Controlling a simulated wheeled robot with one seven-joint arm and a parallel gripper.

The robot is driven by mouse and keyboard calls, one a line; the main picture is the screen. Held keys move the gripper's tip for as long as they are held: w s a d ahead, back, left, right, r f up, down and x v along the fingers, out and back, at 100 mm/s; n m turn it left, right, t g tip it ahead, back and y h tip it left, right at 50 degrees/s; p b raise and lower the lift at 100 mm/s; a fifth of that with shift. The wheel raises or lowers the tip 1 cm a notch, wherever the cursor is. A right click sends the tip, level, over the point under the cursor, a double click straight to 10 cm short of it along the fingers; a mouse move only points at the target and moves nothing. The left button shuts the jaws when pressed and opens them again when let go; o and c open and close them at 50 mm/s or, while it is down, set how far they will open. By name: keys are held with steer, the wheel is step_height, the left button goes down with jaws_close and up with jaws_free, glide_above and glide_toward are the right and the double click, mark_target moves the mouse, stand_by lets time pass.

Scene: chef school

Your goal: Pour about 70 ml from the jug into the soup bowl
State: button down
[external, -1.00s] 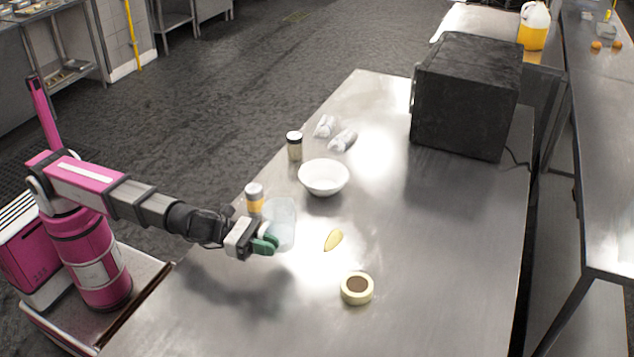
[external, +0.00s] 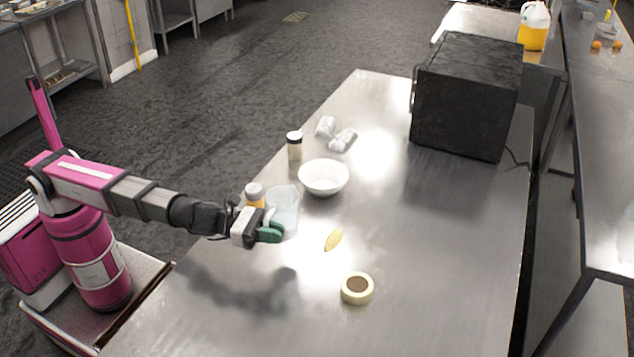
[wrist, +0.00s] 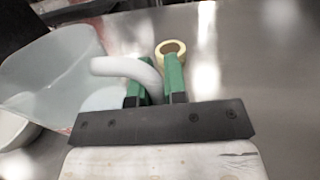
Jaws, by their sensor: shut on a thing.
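The clear jug (external: 284,208) is held by my gripper (external: 268,233) above the table, near the bowl's lower left. In the wrist view my gripper (wrist: 158,92) has its green fingers shut on the jug's white handle (wrist: 128,70). The jug's body (wrist: 50,75) fills the left of that view, with pale liquid seeming to show inside. In the external view the jug looks about upright. The white soup bowl (external: 324,178) stands on the table just beyond the jug to the upper right. Its inside looks empty. A bit of the bowl (wrist: 14,132) shows in the wrist view behind the jug.
A shaker with an orange label (external: 255,195) stands close behind the jug. A yellow oval piece (external: 334,239) and a tape roll (external: 357,289) lie right. A black box (external: 468,95) stands at the back. The right front is clear.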

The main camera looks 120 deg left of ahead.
mark_target(292, 222)
steer(key=a+f+n+y, duration=0.1)
steer(key=a+y, duration=0.1)
steer(key=a, duration=0.1)
steer(key=a+f+n+g+y, duration=0.1)
steer(key=a+f, duration=0.1)
steer(key=a, duration=0.1)
steer(key=a+f+n+g+y, duration=0.1)
steer(key=a+y, duration=0.1)
steer(key=a, duration=0.1)
steer(key=shift+a+f+n+y, duration=0.1)
steer(key=shift+f+n+y, duration=0.2)
steer(key=shift+f, duration=0.05)
steer(key=a+n+g+y, duration=0.1)
steer(key=a, duration=0.2)
steer(key=s+a+f+n+g+y, duration=0.1)
steer(key=a+y, duration=0.1)
steer(key=a, duration=0.1)
steer(key=s+a+f+n+g+y, duration=0.1)
steer(key=a+n+y, duration=0.1)
steer(key=a, duration=0.1)
steer(key=shift+s+g, duration=0.15)
steer(key=shift+g, duration=0.25)
steer(key=shift+s+a+n, duration=0.25)
steer(key=shift+a+n, duration=0.05)
steer(key=shift+a, duration=0.15)
steer(key=shift+r+g, duration=0.1)
steer(key=shift+g, duration=0.2)
